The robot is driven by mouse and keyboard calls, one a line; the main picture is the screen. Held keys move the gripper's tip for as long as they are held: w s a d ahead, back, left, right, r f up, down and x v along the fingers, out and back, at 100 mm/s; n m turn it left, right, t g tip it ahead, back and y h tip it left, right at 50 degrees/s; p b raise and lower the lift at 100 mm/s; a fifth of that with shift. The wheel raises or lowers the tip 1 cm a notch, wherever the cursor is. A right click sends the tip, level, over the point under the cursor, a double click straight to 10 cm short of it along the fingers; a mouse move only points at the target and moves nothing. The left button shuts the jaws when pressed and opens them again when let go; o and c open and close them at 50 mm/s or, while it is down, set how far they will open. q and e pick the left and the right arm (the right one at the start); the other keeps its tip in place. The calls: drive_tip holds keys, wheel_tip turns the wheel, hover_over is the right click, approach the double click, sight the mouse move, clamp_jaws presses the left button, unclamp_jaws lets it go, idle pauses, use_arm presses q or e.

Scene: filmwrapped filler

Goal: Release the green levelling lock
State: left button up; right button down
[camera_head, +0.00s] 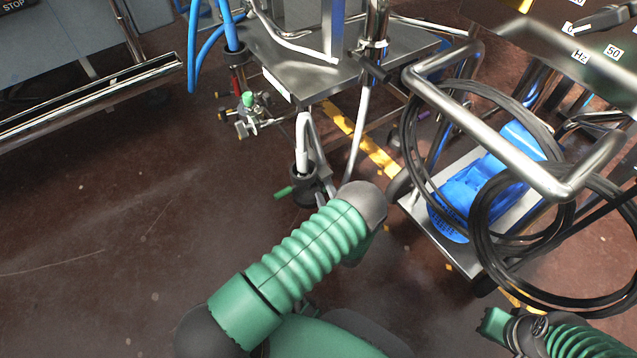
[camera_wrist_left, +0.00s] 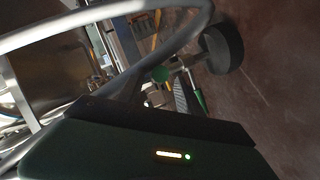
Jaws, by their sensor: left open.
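A green lever (camera_head: 284,192) sticks out to the left from a dark caster foot (camera_head: 308,188) near the floor, below the steel trolley. In the left wrist view a green lever (camera_wrist_left: 199,99) hangs beside a dark round wheel (camera_wrist_left: 222,48), with a round green knob (camera_wrist_left: 160,74) to its left. My left gripper (camera_wrist_left: 154,92) is open; its fingertips are just below the knob and left of the lever in that picture. I see no contact. In the head view my left wrist hides most of that gripper.
A steel trolley (camera_head: 300,75) with blue hoses (camera_head: 232,25) stands at the back. Another green knob (camera_head: 248,97) sits on a brass valve. A cart (camera_head: 410,205) with black cable coils (camera_head: 480,240) stands right. A curved pipe (camera_wrist_left: 95,14) crosses the wrist view. The floor left is clear.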

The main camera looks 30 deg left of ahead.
use_arm(q)
drive_tip(key=b+x, duration=0.3)
drive_tip(key=x, duration=0.4)
drive_tip(key=shift+d+f, duration=0.1)
drive_tip(key=shift+d, duration=0.05)
drive_tip(key=shift+w+a+b, duration=0.2)
drive_tip(key=shift+a+b, duration=0.05)
drive_tip(key=shift+b, duration=0.05)
use_arm(e)
drive_tip(key=x, duration=0.2)
drive_tip(key=s+x, duration=0.1)
drive_tip(key=x, duration=0.1)
drive_tip(key=shift+f, duration=0.5)
use_arm(q)
clamp_jaws()
drive_tip(key=shift+s, duration=0.15)
